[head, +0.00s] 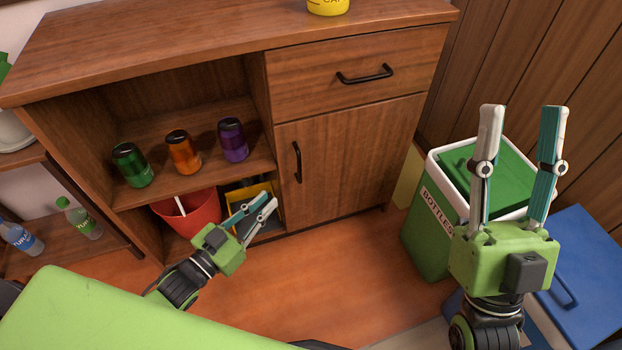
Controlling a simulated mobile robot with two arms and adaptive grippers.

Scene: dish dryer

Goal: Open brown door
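The brown door (345,155) is the lower right front of a wooden cabinet in the head view. It is closed, with a black vertical handle (297,162) near its left edge. My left gripper (262,207) is in front of the open shelf side, below and left of the handle, apart from it. Its fingers look slightly parted and hold nothing visible. My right gripper (522,108) points up at the right, well away from the door, with its fingers spread wide and nothing between them.
A drawer (355,75) with a black handle is above the door. Green, orange and purple cans (183,152) stand on the open shelf, above a red bucket (190,213). A green bottles bin (428,217) and blue cooler (585,270) stand right. Floor before the door is clear.

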